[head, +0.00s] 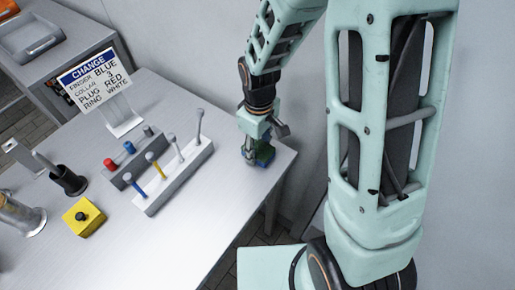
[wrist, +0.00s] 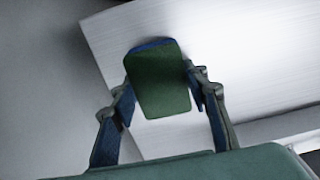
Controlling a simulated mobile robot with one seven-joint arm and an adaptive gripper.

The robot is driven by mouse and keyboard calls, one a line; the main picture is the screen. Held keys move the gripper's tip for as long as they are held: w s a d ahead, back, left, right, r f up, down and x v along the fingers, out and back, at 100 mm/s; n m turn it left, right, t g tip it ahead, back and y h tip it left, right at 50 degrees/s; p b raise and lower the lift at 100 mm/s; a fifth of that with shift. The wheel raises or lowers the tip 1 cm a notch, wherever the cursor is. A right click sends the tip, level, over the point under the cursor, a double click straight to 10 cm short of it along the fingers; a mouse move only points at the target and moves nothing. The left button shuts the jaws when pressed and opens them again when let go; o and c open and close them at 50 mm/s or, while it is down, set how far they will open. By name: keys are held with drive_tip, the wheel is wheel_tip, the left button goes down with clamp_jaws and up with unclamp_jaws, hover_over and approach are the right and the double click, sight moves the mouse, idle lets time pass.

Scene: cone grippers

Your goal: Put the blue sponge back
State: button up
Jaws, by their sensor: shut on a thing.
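The blue sponge (head: 266,155) is at the right end of the table in the head view, under my gripper (head: 262,146). In the wrist view the sponge (wrist: 160,85) shows a dark green face with a blue layer along its far edge. My gripper is shut on it, with one finger on each side. The fingers partly hide the sponge in the head view. I cannot tell whether it touches the tabletop.
A grey rack (head: 172,176) with upright coloured pegs stands left of my gripper, with a second block (head: 127,166) behind. A sign (head: 97,79) stands at the back. A yellow box (head: 83,216) and a dark cup (head: 68,181) are farther left. The table's right edge is close.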

sight(259, 148)
drive_tip(key=shift+f, duration=0.1)
drive_tip(key=o, duration=1.2)
wheel_tip(259, 148, up, 12)
drive_tip(key=p, duration=0.1)
drive_tip(key=shift+r, duration=0.2)
